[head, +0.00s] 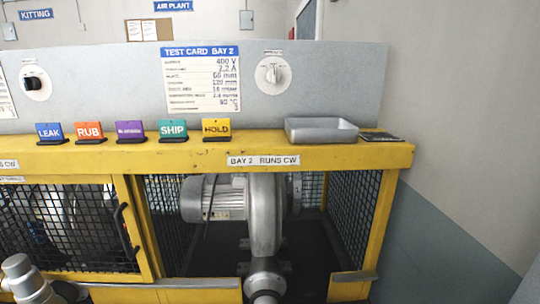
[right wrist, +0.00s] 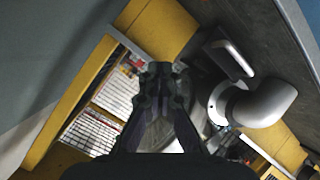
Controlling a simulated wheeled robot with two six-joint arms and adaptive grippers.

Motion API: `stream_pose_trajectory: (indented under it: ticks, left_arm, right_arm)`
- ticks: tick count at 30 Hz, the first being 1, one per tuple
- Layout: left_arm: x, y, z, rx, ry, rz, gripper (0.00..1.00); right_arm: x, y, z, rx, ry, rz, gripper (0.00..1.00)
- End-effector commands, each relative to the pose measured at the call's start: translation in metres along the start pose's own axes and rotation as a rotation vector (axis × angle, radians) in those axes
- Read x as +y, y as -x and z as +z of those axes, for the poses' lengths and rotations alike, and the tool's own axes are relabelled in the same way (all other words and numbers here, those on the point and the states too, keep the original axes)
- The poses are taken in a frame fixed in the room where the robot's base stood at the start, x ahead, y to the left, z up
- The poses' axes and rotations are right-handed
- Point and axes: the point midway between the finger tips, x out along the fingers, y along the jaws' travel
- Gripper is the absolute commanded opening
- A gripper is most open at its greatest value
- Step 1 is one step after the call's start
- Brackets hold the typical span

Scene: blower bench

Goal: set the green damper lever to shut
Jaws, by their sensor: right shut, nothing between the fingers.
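No green damper lever can be made out in either view. In the head view a grey blower (head: 262,215) with a ribbed motor (head: 215,197) sits inside the yellow-framed bay 2, its pipe (head: 265,284) pointing toward me. In the right wrist view my right gripper (right wrist: 161,86) is shut with nothing between its fingers. To its right in the picture are a grey pipe elbow (right wrist: 265,102) and a pale bar-like handle (right wrist: 238,58), both apart from the fingertips. My left gripper is not in view; only a grey part of my arm shows at lower left.
Colored cards, including HOLD (head: 216,128) and SHIP (head: 173,130), stand on the yellow ledge (head: 300,150) beside a grey tray (head: 321,130). A mesh door (head: 70,230) with a black handle closes the left bay. Rotary knobs (head: 272,74) sit on the panel. Bay 2's front is open.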

Motion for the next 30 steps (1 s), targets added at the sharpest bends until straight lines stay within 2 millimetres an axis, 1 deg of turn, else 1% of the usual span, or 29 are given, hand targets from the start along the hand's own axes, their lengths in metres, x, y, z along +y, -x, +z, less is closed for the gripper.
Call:
stream_pose_trajectory:
  ticks: [1, 3, 6, 11, 15, 16, 18, 20, 23, 26, 29, 30]
  left_arm:
    - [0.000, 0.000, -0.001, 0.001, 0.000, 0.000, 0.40]
    - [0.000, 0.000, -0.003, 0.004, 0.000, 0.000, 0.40]
    - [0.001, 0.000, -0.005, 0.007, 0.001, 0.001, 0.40]
    - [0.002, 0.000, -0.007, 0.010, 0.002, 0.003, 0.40]
    - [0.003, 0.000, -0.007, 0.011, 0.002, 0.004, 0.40]
    - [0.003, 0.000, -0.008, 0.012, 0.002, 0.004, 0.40]
    - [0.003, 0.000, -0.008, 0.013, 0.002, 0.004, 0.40]
    - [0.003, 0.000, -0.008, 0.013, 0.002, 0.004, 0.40]
    - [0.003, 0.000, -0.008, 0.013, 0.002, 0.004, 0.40]
    - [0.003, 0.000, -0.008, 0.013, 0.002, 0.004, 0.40]
    - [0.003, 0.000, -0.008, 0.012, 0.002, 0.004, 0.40]
    - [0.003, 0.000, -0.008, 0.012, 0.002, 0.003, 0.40]
  right_arm:
    - [-0.012, 0.010, 0.016, -0.084, -0.074, -0.056, 0.00]
    - [-0.027, 0.025, 0.037, -0.202, -0.170, -0.121, 0.00]
    - [-0.046, 0.048, 0.060, -0.353, -0.284, -0.189, 0.00]
    - [-0.069, 0.089, 0.089, -0.573, -0.428, -0.260, 0.00]
    - [-0.085, 0.128, 0.109, -0.756, -0.528, -0.295, 0.00]
    - [-0.091, 0.116, 0.117, -0.756, -0.524, -0.295, 0.00]
    - [-0.102, 0.099, 0.133, -0.762, -0.524, -0.296, 0.00]
    - [-0.112, 0.087, 0.147, -0.770, -0.524, -0.298, 0.00]
    - [-0.131, 0.068, 0.173, -0.785, -0.525, -0.301, 0.00]
    - [-0.154, 0.050, 0.206, -0.803, -0.526, -0.306, 0.00]
    - [-0.182, 0.034, 0.246, -0.823, -0.528, -0.311, 0.00]
    - [-0.196, 0.029, 0.266, -0.834, -0.528, -0.313, 0.00]
